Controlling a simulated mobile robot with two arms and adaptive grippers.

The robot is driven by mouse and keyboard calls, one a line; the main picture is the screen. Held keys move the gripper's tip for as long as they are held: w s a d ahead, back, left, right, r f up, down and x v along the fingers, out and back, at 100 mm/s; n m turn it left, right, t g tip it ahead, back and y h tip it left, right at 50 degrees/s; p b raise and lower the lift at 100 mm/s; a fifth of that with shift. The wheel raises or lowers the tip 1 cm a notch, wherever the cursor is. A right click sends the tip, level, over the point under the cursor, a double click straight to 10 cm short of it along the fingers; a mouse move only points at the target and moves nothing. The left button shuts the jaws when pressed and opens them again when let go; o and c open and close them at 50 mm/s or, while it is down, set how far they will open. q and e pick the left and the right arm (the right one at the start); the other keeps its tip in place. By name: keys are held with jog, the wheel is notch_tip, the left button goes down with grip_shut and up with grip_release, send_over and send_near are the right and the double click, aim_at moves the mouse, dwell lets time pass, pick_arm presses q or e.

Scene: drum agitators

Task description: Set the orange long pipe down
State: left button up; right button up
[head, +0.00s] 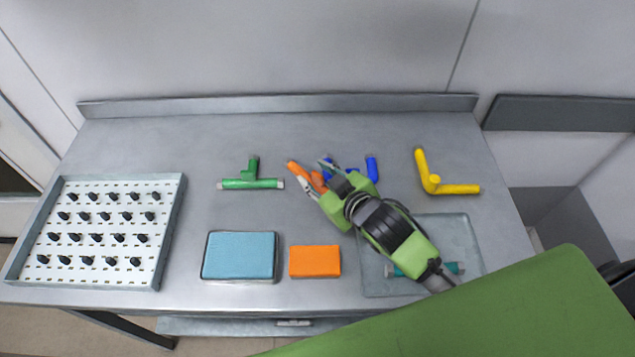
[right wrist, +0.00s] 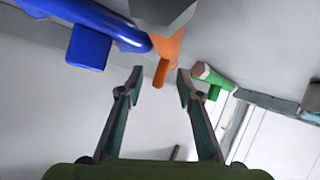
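The orange long pipe (head: 296,170) is at the middle of the table, partly hidden by my right gripper. It also shows in the right wrist view (right wrist: 163,62), between and beyond the fingertips. My right gripper (head: 314,178) reaches in from the lower right. Its two fingers (right wrist: 158,82) are spread, with a visible gap on both sides of the pipe. The pipe appears to lie on or close to the table; I cannot tell if it touches. My left gripper is not in view.
A green pipe (head: 250,183) lies to the left, a blue pipe (head: 371,168) just right behind my gripper, a yellow pipe (head: 433,184) farther right. A clear tray (head: 455,228), blue pad (head: 240,256), orange block (head: 314,261) and knob tray (head: 172,220) occupy the front and left.

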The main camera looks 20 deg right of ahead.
grip_shut()
jog(key=shift+r, duration=0.1)
